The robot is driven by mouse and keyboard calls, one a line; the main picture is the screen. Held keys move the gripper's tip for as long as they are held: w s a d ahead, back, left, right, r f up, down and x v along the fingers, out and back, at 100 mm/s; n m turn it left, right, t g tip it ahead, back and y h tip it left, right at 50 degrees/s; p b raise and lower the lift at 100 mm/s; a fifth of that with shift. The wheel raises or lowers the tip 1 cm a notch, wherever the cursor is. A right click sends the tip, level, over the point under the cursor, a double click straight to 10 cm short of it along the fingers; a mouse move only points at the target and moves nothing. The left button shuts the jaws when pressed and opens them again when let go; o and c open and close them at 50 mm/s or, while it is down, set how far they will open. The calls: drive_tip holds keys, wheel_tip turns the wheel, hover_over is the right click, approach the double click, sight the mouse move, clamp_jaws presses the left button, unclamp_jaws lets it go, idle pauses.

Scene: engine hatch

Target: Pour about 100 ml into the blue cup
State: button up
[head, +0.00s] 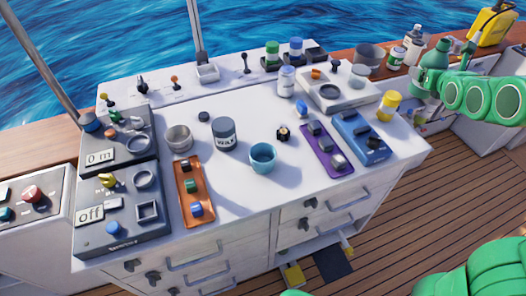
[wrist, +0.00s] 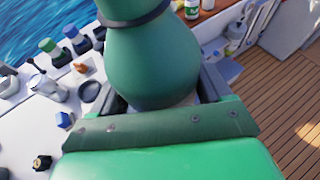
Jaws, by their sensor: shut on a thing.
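The blue cup (head: 263,158) stands upright on the white cabinet top, near its front edge; the liquid level inside is too small to tell. My gripper (wrist: 163,100) is shut on a green bottle (wrist: 152,60), with one grey finger on each side of its round body. A dark band circles the bottle's narrower neck. In the head view the bottle (head: 437,55) is at the upper right, well away from the cup and beyond the cabinet's right end. My arm partly hides the bottle's lower part there. The cup is not seen in the wrist view.
A WAX tin (head: 223,134) and a metal cup (head: 179,138) stand left of the blue cup. A purple switch panel (head: 322,150), a blue panel (head: 362,138) and a yellow jar (head: 386,107) lie to its right. The top just around the blue cup is clear.

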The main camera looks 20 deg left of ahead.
drive_tip(key=shift+s+a+f+n+g+y, duration=0.15)
drive_tip(key=shift+s+a+f+n+y, duration=0.15)
drive_tip(key=shift+a, duration=0.25)
drive_tip(key=shift+s+a+f+n+g+y, duration=0.1)
drive_tip(key=shift+a+f+n+g+y, duration=0.1)
drive_tip(key=shift+a+f, duration=0.25)
drive_tip(key=s+a+f+n+g+y, duration=0.3)
drive_tip(key=s+a+f+n, duration=0.1)
drive_tip(key=s+a, duration=0.4)
drive_tip(key=s+a+f+n+g+y, duration=0.35)
drive_tip(key=s+a, duration=0.25)
drive_tip(key=a, duration=0.4)
drive_tip(key=s+a+f+n+g, duration=0.2)
drive_tip(key=s+a+n+g, duration=0.1)
drive_tip(key=s, duration=0.5)
drive_tip(key=s+a+f+n+g+y, duration=0.1)
drive_tip(key=s+a+n+g, duration=0.2)
drive_tip(key=s, duration=0.5)
drive_tip(key=s+a+f+n+g, duration=0.2)
drive_tip(key=s+a+n+g, duration=0.1)
drive_tip(key=s, duration=0.5)
drive_tip(key=shift+a+f+g+y, duration=0.15)
drive_tip(key=shift+a+f+g, duration=0.05)
drive_tip(key=shift+a, duration=0.2)
drive_tip(key=shift+a+f+g+y, duration=0.1)
drive_tip(key=shift+a+f+g, duration=0.1)
drive_tip(key=shift+a, duration=0.15)
drive_tip(key=shift+s+a+f+n, duration=0.1)
drive_tip(key=shift+s+f+n, duration=0.35)
drive_tip(key=shift+f, duration=0.15)
